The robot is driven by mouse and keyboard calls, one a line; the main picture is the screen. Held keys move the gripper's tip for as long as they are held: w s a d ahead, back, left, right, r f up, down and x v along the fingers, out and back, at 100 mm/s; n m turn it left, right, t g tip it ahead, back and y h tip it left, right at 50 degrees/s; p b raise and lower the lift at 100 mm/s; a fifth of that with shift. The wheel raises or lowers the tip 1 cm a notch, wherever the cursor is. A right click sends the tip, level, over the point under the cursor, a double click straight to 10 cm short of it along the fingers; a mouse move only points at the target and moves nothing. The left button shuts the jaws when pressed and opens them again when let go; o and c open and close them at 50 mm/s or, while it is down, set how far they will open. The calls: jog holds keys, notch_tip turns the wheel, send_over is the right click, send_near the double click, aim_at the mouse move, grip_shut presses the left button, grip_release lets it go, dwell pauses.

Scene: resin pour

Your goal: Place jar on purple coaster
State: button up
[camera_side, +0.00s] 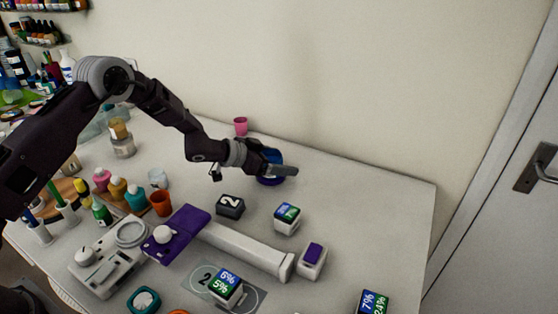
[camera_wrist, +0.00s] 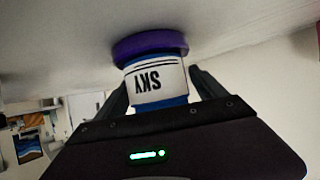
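The jar (camera_wrist: 155,82) has a white label reading SKY and blue bands. It appears upside down in the wrist view, where the table is at the top. Its base meets the purple coaster (camera_wrist: 148,43), with no gap visible between them. My gripper (camera_wrist: 157,78) has one finger on each side of the jar, both against it as far as I can see.
A pink cup (camera_side: 241,126) stands behind my gripper. A scale (camera_side: 113,255), purple-topped device (camera_side: 180,232) and several bottles crowd the left. The table right of the coaster is clear.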

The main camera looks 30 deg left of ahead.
jog(key=shift+r, duration=0.1)
jog(key=v, duration=1.2)
jog(key=s+a+r+n+y, duration=0.25)
jog(key=s+r+y, duration=0.2)
jog(key=r, duration=0.35)
jog(key=s+a+r+n+y, duration=0.1)
jog(key=s+a+r+y, duration=0.25)
jog(key=s+r, duration=0.35)
jog(key=s+d+n+g, duration=0.1)
jog(key=s+g, duration=0.1)
jog(key=s, duration=1.1)
jog(key=s+d+r+n+g+h, duration=0.1)
jog(key=s+d+n+g, duration=0.1)
jog(key=s, duration=1.2)
jog(key=shift+d+r+g+h, duration=0.15)
jog(key=shift+r+g+h, duration=0.15)
jog(key=shift+g, duration=0.1)
dwell(2.1)
